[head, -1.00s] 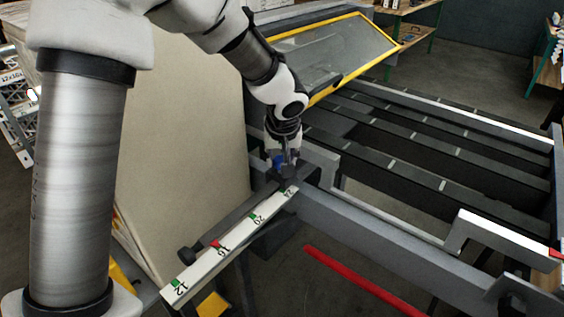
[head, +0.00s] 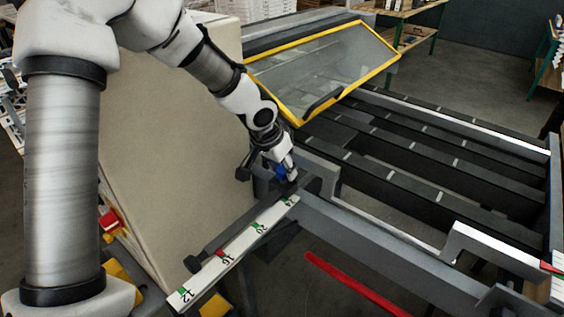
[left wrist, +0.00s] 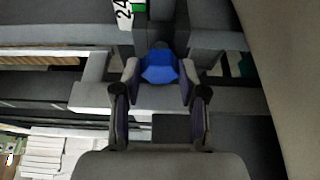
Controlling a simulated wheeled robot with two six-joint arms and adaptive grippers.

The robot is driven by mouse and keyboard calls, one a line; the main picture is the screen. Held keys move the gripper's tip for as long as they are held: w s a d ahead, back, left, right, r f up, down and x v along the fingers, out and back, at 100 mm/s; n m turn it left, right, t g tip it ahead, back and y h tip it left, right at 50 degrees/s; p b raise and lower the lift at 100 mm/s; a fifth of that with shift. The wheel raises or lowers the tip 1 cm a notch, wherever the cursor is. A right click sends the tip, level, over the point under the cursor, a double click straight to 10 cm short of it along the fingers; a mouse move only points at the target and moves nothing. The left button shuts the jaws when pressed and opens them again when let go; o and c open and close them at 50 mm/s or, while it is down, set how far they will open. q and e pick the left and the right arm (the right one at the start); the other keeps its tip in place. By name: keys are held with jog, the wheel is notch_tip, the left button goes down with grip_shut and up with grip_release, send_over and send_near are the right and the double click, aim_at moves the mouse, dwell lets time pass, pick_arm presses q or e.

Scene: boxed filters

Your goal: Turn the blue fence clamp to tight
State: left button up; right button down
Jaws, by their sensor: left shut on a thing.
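The blue fence clamp (left wrist: 159,68) is a blue knob on a dark mount by the 24 end of the white scale. In the left wrist view it sits between the two fingers of my left gripper (left wrist: 160,80), which is shut on it. In the head view my left gripper (head: 285,172) reaches down onto the clamp (head: 279,173), which is partly covered by the fingers. The mark for tight cannot be made out. My right gripper is not in view.
The white scale rail (head: 240,244) with green and red marks runs toward the front left. A large beige panel (head: 175,130) stands left of the clamp. A yellow-framed clear guard (head: 325,75) is behind it. A red bar (head: 365,283) lies lower right.

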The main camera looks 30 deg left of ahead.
pick_arm(q)
jog(key=shift+f, duration=0.1)
dwell(0.4)
jog(key=o, duration=0.9)
jog(key=shift+c, duration=0.2)
jog(key=shift+w, duration=0.1)
jog(key=v, duration=1.1)
jog(key=shift+r, duration=0.45)
